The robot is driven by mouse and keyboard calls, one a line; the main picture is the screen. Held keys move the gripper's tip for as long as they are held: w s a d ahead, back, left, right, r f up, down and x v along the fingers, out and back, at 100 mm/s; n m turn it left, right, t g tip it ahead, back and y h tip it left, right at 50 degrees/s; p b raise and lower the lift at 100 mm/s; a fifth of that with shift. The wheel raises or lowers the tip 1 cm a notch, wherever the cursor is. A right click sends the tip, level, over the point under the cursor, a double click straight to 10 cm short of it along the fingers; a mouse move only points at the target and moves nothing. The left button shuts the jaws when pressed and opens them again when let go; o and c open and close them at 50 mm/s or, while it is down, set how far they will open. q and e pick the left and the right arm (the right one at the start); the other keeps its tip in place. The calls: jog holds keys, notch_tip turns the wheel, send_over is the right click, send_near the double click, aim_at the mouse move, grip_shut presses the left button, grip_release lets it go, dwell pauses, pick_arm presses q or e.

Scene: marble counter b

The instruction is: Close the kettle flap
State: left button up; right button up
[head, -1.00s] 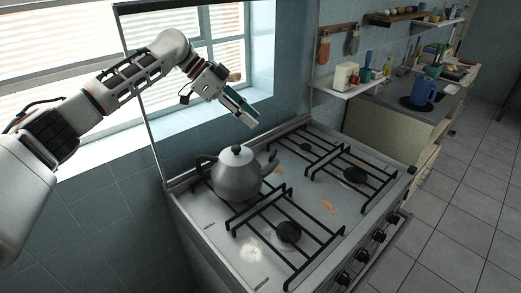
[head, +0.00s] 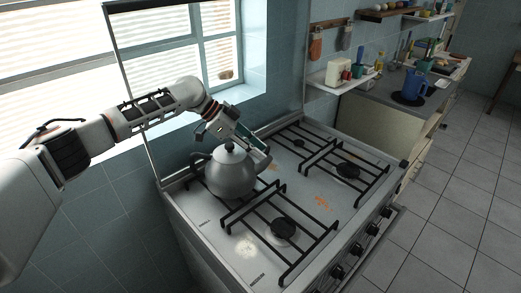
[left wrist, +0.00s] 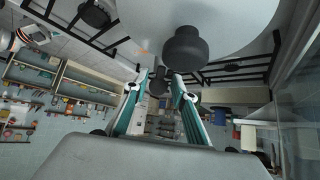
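The grey metal kettle (head: 230,178) stands upright on the left rear part of the stove, its handle to the left and its spout to the right. It has a dark lid knob (head: 229,147). My left gripper (head: 264,158) is at the kettle's spout side and partly covers the spout. In the left wrist view, the knob (left wrist: 185,48) and the pale kettle body (left wrist: 215,15) are close. The left gripper's fingers (left wrist: 160,82) are apart, with a small dark part seen between their tips. I cannot tell if they touch it. The flap's position is unclear.
The stove (head: 240,245) has black grates over its burners and knobs along its front edge. A window (head: 180,60) and tiled wall stand behind the arm. A blue jug (head: 414,85) is on the far counter, well away.

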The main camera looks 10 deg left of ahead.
pick_arm(q)
jog(key=shift+w+d+f, duration=0.1)
jog(key=shift+d+f, duration=0.35)
jog(key=shift+f, duration=0.05)
grip_shut()
jog(key=shift+r, duration=0.1)
jog(key=shift+d+r+y, duration=0.1)
jog(key=shift+d+y, duration=0.05)
jog(key=shift+y, duration=0.5)
jog(key=shift+d+r+y, duration=0.1)
jog(key=shift+y, duration=0.55)
jog(key=shift+w+d+r+g+y, duration=0.15)
jog(key=shift+g+y, duration=0.2)
jog(key=shift+y, duration=0.65)
jog(key=shift+s+d+g+y, duration=0.15)
jog(key=shift+g+y, duration=0.2)
jog(key=shift+y, duration=0.65)
jog(key=shift+w, duration=0.1)
